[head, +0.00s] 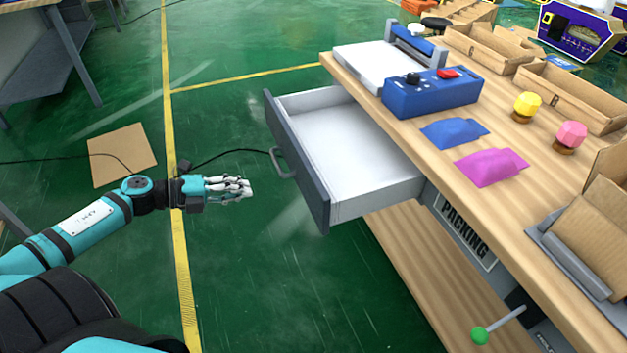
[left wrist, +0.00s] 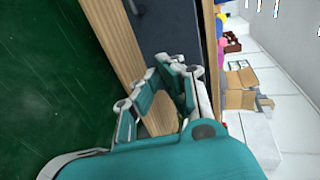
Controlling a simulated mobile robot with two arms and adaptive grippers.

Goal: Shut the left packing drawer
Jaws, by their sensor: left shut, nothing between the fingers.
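The left packing drawer (head: 356,150) stands pulled out from the wooden packing table (head: 408,125), and its white inside is empty. Its dark front panel (head: 297,160) carries a grey handle (head: 281,163). My left gripper (head: 250,190) is shut and empty, to the left of the drawer front and a little below the handle in the head view, apart from it. In the left wrist view the gripper fingers (left wrist: 172,88) point toward a dark grey surface beside wooden edges. My right gripper is not in view.
A lever with a green knob (head: 479,335) juts out at the lower right. Green floor is clear around the gripper.

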